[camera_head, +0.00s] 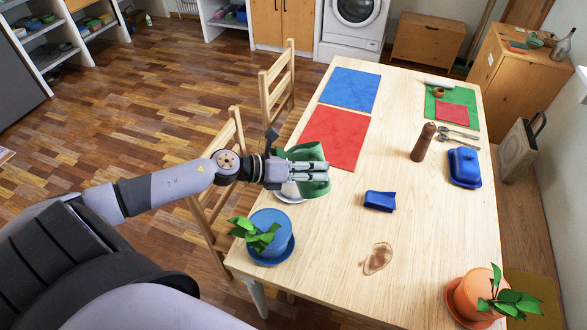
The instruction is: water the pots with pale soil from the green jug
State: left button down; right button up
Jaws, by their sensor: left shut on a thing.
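My left gripper (322,172) is shut on the green jug (303,152), near the table's left edge. The jug is partly hidden by the fingers; I cannot tell whether it is lifted off the white plate (288,195) just below it in the picture. A blue pot (272,222) with a leafy plant stands on a blue saucer (283,255) at the near left corner. An orange pot (468,295) with a plant stands at the near right on an orange saucer (455,309). I cannot make out the soil in either pot. My right gripper is out of view.
The wooden table (420,235) holds a blue block-like object (380,201), a pepper mill (422,145), a blue lidded dish (464,167) and a brownish oval patch (377,259). Red (338,137) and blue (350,88) mats lie farther back. Chairs (233,140) stand at the left.

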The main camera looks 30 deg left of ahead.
pick_arm(q)
jog(key=shift+w+a+r, duration=0.15)
jog(key=shift+w, duration=0.2)
jog(key=shift+s+r, duration=0.15)
jog(key=shift+s, duration=0.05)
jog(key=shift+w+a, duration=0.1)
jog(key=shift+w, duration=0.15)
jog(key=shift+s, duration=0.1)
